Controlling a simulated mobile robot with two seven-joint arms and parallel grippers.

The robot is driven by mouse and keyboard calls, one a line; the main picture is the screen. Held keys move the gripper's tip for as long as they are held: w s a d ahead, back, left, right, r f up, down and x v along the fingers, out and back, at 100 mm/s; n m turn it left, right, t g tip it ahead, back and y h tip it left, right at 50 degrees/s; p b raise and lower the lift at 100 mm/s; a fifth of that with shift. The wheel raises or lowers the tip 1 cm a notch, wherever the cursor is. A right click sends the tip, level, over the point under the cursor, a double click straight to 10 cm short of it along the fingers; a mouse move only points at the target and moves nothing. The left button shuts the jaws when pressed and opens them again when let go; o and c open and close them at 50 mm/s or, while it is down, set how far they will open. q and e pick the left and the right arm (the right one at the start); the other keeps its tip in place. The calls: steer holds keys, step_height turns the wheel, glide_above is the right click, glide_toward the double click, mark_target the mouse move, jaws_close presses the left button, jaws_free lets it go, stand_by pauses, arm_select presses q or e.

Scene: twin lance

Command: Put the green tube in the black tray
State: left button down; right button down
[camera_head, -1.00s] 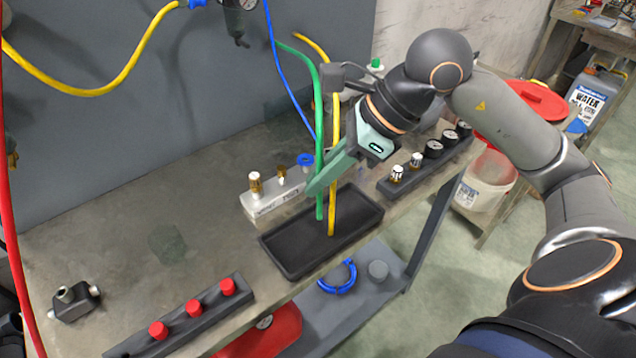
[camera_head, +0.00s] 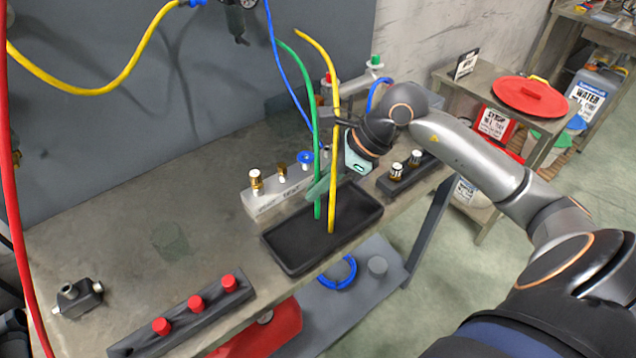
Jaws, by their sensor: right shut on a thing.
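I cannot tell whether that end touches the tray floor. My right gripper (camera_head: 316,190) comes in from the right, low over the back of the tray, and is shut on the green tube near its lower end. Its fingertips are partly hidden by the tubes. My left gripper is out of view.
A pale fitting block (camera_head: 265,203) stands behind the tray. A dark rack (camera_head: 392,184) is to its right, and a rack with red caps (camera_head: 197,308) is at front left. A blue tube (camera_head: 290,80) hangs behind. The bench's left middle is mostly clear.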

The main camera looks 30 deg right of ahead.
steer(key=shift+f, duration=0.1)
steer(key=shift+f+b, duration=0.15)
steer(key=shift+b, duration=0.15)
steer(key=c, duration=1)
jaws_free()
steer(key=shift+o, duration=0.2)
steer(key=shift+r, duration=0.2)
steer(key=shift+r+p, duration=0.25)
steer(key=shift+p, duration=0.25)
steer(key=b+v, duration=0.2)
steer(key=v, duration=0.9)
steer(key=shift+s+d+r, duration=0.2)
steer(key=shift+d+r, duration=0.05)
